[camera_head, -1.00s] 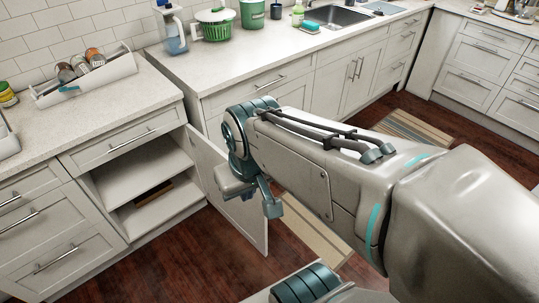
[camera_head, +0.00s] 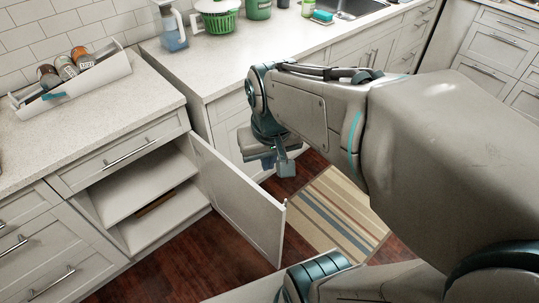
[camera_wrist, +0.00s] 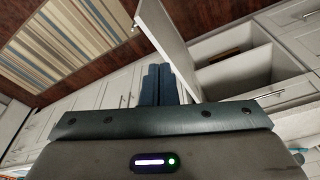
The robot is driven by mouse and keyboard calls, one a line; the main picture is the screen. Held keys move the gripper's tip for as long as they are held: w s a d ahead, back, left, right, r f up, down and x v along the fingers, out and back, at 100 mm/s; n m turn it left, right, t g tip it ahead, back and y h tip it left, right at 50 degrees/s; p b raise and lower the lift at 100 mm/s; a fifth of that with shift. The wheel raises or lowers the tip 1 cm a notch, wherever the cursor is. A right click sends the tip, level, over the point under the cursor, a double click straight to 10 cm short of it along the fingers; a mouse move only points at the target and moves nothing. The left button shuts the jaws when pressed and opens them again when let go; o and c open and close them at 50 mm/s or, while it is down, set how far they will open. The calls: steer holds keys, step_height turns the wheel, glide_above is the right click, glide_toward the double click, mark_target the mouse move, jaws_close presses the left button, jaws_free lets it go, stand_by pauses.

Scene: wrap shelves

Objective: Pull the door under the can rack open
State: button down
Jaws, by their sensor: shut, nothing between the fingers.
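The can rack (camera_head: 72,84) is a white tray holding several cans on the left counter. The door (camera_head: 240,200) of the cabinet below it stands wide open, swung out to the right, and shows the cabinet's shelves (camera_head: 150,186). In the wrist view the door (camera_wrist: 165,38) rises to the right of my fingers, with the open cabinet (camera_wrist: 235,65) beyond it. My gripper (camera_head: 279,163) is beyond the door's outer side, above the floor and near the right-hand cabinets. Its fingers (camera_wrist: 158,84) are shut and empty. I cannot tell whether they touch the door.
A striped rug (camera_head: 325,215) lies on the wooden floor right of the door. A drawer (camera_head: 120,150) is closed above the open cabinet. The counter with a blue bottle (camera_head: 173,28) and a green basket (camera_head: 217,18) runs behind my arm.

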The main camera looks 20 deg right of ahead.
steer(key=w+d+f+m+g+y+b, duration=0.1)
steer(key=w+d+f+m+g+b, duration=0.1)
steer(key=w+d+f+b, duration=0.45)
steer(key=w+d+f+m+g+b, duration=0.15)
steer(key=w+d+f, duration=0.3)
steer(key=f, duration=0.55)
steer(key=w+d+f+m+g+y+b, duration=0.1)
steer(key=w+d+f+m+b, duration=0.2)
steer(key=w+f, duration=0.45)
steer(key=s+a+f, duration=0.2)
steer(key=s+f, duration=0.4)
steer(key=f, duration=0.4)
steer(key=shift+s+a+f+n, duration=0.15)
steer(key=shift+s+f+n, duration=0.1)
steer(key=shift+n, duration=0.2)
